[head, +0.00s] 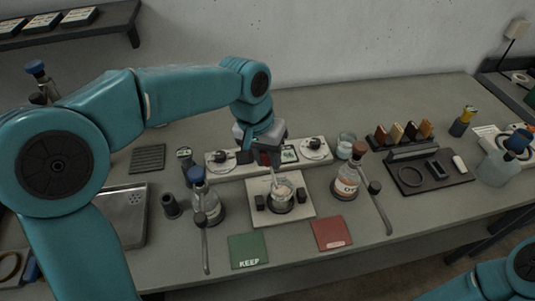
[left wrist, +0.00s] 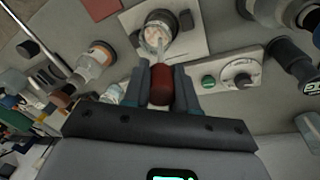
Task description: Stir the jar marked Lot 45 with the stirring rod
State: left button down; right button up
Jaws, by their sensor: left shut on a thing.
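My left gripper (head: 268,150) is shut on the dark red handle of the stirring rod (left wrist: 161,88). The rod's thin pale shaft (head: 274,176) slants down into an open glass jar (head: 282,199). The jar stands on a pale square plate (head: 297,212) between two dark blocks and holds something pale; the rod's lower end is inside its mouth. The jar also shows in the left wrist view (left wrist: 174,45), beyond the fingertips. I cannot read a lot marking on it. My right gripper is out of view.
A blue-stoppered flask (head: 208,209) stands left of the plate, a brown-stoppered flask (head: 347,186) with an orange label right. Behind is a pale unit with dials (head: 225,168). A green KEEP card (head: 248,251) and red card (head: 332,233) lie in front.

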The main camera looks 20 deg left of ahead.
aim_at(273, 173)
pick_arm(q)
jog(key=shift+w+d+f+b, duration=0.2)
jog(key=shift+f+b, duration=0.45)
jog(key=shift+f, duration=0.4)
jog(key=shift+w+d+f+b, duration=0.15)
jog(key=shift+f+b, duration=0.5)
jog(key=shift+f, duration=0.4)
jog(key=shift+w+d+f+b, duration=0.1)
jog(key=shift+d+f+b, duration=0.1)
jog(key=shift+f+b, duration=0.65)
jog(key=shift+f, duration=0.15)
jog(key=shift+s+a, duration=0.1)
